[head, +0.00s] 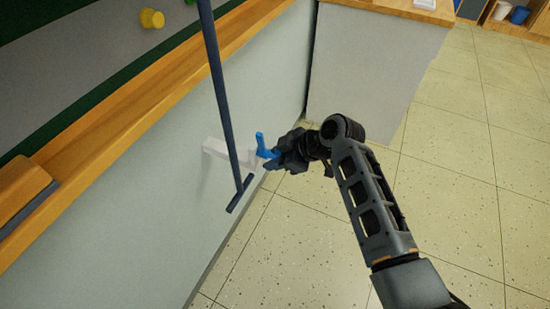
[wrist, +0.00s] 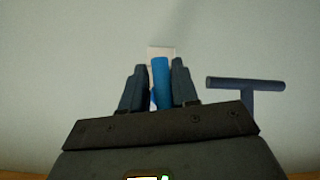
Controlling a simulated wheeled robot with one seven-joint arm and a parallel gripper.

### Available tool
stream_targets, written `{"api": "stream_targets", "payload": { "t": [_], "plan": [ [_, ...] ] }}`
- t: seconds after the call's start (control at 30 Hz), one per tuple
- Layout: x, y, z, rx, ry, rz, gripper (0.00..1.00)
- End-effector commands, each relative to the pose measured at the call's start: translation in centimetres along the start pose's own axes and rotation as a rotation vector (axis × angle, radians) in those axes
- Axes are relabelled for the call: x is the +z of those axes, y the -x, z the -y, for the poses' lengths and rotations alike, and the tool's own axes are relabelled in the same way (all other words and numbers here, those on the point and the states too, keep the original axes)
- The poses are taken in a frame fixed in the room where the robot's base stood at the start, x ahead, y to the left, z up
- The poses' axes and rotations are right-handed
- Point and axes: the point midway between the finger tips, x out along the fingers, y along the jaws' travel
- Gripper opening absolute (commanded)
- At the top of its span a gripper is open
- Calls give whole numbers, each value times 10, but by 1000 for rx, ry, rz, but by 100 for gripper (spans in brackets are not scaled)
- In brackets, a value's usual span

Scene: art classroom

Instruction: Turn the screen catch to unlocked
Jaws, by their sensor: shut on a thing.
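The screen catch is a blue lever (head: 264,147) on a white mount (head: 230,153) that stands out from a pale grey panel (head: 262,80). My gripper (head: 276,161) is at the blue lever in the head view, reaching in from the right. In the wrist view the blue lever (wrist: 161,82) stands between the two fingers of my gripper (wrist: 160,85), which are shut on it. The white mount (wrist: 160,51) shows just behind the lever. The lower part of the lever is hidden by my gripper.
A dark blue T-shaped bar (head: 222,95) hangs close to the left of the catch; its crosspiece (wrist: 245,84) shows right of my gripper in the wrist view. A wooden ledge (head: 130,125) runs along the panel top. The tiled floor (head: 470,200) at right is clear.

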Motion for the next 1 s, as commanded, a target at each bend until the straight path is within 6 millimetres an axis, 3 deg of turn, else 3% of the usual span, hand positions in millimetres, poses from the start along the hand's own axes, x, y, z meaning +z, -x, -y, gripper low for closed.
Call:
{"api": "stream_targets", "payload": {
  "t": [0.03, 0.33, 0.9, 0.93, 1.0],
  "plan": [
    [6, -5, 7, -38, -24, 3, 0],
    [5, -5, 10, -124, -106, -20, 0],
    [0, -4, 9, -142, -122, -29, 0],
    [0, -3, 9, -142, -121, -30, 25],
    [0, -3, 8, -141, -120, -31, 32]
  ]
}}
